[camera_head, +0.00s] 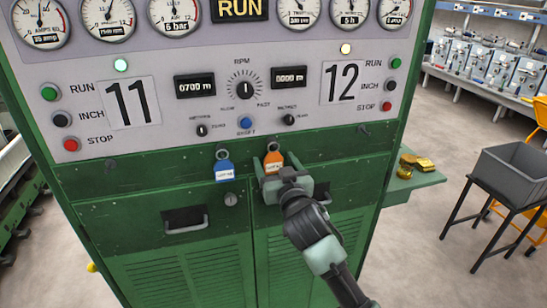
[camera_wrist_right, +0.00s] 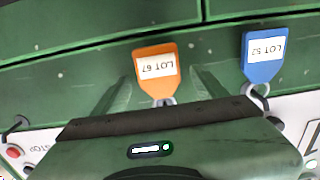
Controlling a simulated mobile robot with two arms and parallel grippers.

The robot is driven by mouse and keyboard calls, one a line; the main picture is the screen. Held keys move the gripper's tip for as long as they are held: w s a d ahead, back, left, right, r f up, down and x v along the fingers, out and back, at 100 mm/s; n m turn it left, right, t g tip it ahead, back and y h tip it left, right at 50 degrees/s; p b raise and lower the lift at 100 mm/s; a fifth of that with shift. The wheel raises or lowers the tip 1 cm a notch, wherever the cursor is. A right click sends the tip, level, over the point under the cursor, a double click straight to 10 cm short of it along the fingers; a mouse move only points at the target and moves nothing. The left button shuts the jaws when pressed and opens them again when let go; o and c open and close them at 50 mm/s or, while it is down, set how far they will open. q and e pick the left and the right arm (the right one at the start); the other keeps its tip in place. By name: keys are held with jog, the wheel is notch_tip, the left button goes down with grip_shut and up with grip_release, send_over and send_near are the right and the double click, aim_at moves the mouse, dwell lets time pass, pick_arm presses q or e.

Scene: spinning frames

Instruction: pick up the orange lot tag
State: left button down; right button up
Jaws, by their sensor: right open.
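The orange lot tag (camera_head: 273,161) hangs from a hook on the green front of the machine, below the control panel. In the wrist view the orange tag (camera_wrist_right: 156,68) reads LOT 67 and lies between the two green fingers. My right gripper (camera_head: 277,168) is open around the tag, with a gap on each side; it also shows in the wrist view (camera_wrist_right: 162,82). The lower part of the tag is partly hidden by the gripper in the head view. My left gripper is not in view.
A blue tag (camera_head: 224,170), reading LOT 52 in the wrist view (camera_wrist_right: 263,58), hangs just left of the orange one. A drawer handle (camera_head: 186,228) juts out below. Knobs and buttons sit above. Gold-coloured pieces (camera_head: 416,163) lie on a side shelf; a grey bin (camera_head: 513,172) stands right.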

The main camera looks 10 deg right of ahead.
jog(key=c, duration=1.4)
jog(key=shift+r, duration=0.1)
jog(key=shift+r+b, duration=0.55)
jog(key=shift+b, duration=0.05)
jog(key=shift+s+d+r+b, duration=0.15)
jog(key=shift+s+b, duration=1.2)
jog(key=shift+s, duration=3.15)
jog(key=shift+s+d+f+b, duration=0.15)
jog(key=shift+s+b, duration=1.15)
jog(key=shift+s, duration=3.2)
jog(key=shift+r, duration=0.1)
jog(key=shift+r, duration=0.1)
